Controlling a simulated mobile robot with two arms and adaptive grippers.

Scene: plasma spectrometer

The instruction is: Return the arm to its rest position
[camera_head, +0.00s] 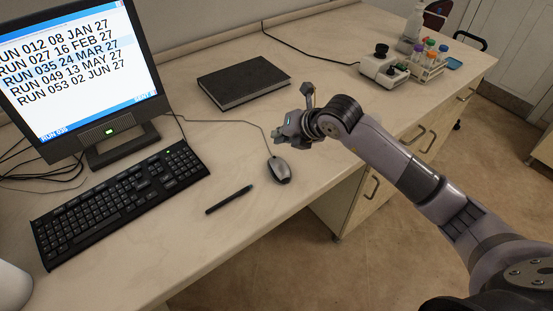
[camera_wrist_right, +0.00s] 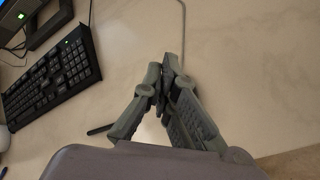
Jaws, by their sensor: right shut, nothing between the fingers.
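My right arm (camera_head: 400,165) reaches in from the lower right in the head view. Its gripper (camera_head: 278,135) is above the desk's front part, close to the computer mouse (camera_head: 279,170) in the picture. In the right wrist view the gripper (camera_wrist_right: 163,80) has its fingertips together, with nothing between them. The mouse is mostly hidden behind the fingers there. My left gripper is in neither view.
The desk (camera_head: 220,140) bears a monitor (camera_head: 75,75), a keyboard (camera_head: 118,200), a black pen (camera_head: 229,199) and a dark book (camera_head: 244,81). A small device (camera_head: 384,70) and a rack of tubes (camera_head: 428,66) stand at the far right. Open floor lies before the desk.

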